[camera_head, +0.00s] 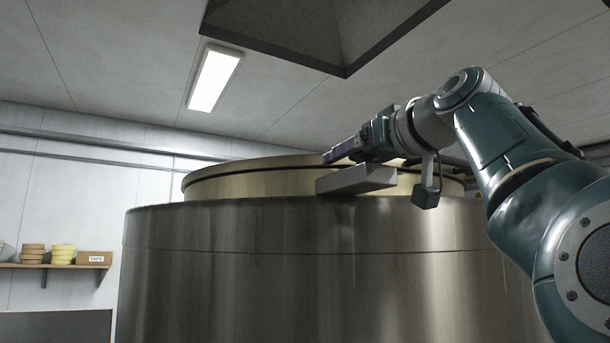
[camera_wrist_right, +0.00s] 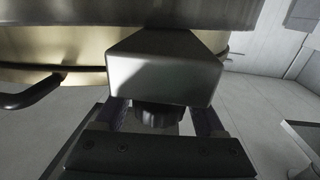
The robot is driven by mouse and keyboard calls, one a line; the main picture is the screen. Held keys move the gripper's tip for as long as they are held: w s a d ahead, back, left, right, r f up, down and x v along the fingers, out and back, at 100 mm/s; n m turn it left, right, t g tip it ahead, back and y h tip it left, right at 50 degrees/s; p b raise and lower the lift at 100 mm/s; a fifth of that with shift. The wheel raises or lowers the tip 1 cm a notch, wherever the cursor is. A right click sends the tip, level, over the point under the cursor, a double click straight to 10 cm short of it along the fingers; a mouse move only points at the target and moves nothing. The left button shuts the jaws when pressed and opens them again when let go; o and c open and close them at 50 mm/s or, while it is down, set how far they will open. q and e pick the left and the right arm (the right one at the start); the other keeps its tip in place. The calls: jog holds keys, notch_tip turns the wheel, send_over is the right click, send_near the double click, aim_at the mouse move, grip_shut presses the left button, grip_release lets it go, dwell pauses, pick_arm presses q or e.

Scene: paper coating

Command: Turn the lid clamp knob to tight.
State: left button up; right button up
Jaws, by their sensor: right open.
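A large round steel vessel (camera_head: 320,260) with a brass-coloured lid (camera_head: 250,180) fills the middle of the head view. A grey clamp block (camera_head: 356,179) sits at its rim; it also shows in the right wrist view (camera_wrist_right: 165,65). The dark ribbed lid clamp knob (camera_wrist_right: 158,115) sticks out from the block in the wrist view. It is not clearly visible in the head view. My right gripper (camera_head: 338,152) is at the block. Its purple fingers (camera_wrist_right: 162,112) are open, one on each side of the knob, with gaps visible. My left gripper is out of view.
A dark bar handle (camera_wrist_right: 32,92) sticks out beside the lid in the wrist view. A wall shelf (camera_head: 60,266) with rolls and a tape box (camera_head: 94,258) is at the far left. A dark hood (camera_head: 310,30) hangs above. Open room lies left of the vessel.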

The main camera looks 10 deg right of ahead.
jog(key=shift+s, duration=0.1)
jog(key=shift+c, duration=0.5)
jog(key=c, duration=1)
jog(key=shift+d+f+m+h, duration=0.15)
jog(key=shift+m+h, duration=0.55)
jog(key=shift+h, duration=0.5)
jog(key=shift+d+m+t+h, duration=0.15)
jog(key=shift+m+h, duration=0.3)
jog(key=shift+h, duration=0.2)
jog(key=shift+d+m+t+h, duration=0.1)
jog(key=shift+m+t+h, duration=0.05)
jog(key=shift+m+h, duration=0.4)
jog(key=o, duration=1.1)
